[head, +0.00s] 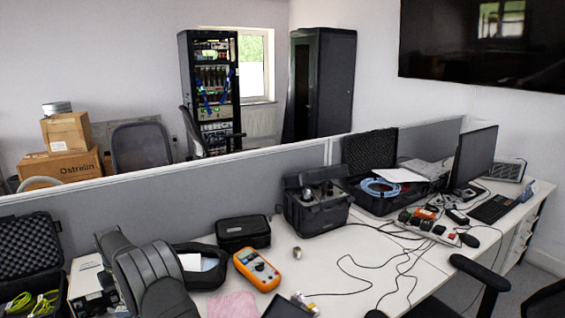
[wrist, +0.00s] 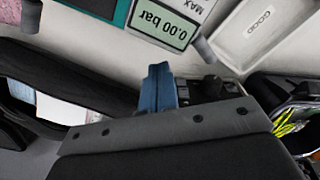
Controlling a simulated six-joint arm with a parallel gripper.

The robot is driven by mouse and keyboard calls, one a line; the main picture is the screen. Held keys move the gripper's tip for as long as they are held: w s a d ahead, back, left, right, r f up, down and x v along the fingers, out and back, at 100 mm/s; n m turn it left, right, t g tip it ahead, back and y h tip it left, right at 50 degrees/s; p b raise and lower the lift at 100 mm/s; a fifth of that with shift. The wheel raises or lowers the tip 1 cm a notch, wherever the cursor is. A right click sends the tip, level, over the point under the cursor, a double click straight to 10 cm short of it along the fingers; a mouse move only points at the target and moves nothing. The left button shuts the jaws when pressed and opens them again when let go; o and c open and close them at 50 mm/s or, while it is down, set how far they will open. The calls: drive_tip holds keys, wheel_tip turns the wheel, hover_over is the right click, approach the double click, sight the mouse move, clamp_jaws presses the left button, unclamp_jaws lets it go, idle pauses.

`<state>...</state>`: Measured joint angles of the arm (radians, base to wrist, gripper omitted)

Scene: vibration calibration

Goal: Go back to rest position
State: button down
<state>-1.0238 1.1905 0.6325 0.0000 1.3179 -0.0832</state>
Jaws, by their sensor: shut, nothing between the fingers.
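My gripper (wrist: 159,70) shows in the wrist view as blue fingers reaching out from the dark gripper body. The fingers are together with nothing between them. Beyond them is the pale table top (wrist: 110,50). In the head view my arm stands at the lower left, and the gripper itself cannot be made out there.
An orange multimeter (head: 257,269), a small black case (head: 243,232) and a pink cloth (head: 232,305) lie right of my arm. An open foam-lined case with yellow-green cables (head: 33,303) is at left. A grey partition (head: 190,195) runs behind the table.

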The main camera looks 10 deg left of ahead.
drive_tip(key=w+d+m, duration=0.2)
drive_tip(key=d+m, duration=0.4)
drive_tip(key=m, duration=0.4)
wheel_tip(320, 180, up, 8)
drive_tip(key=shift+s, duration=0.15)
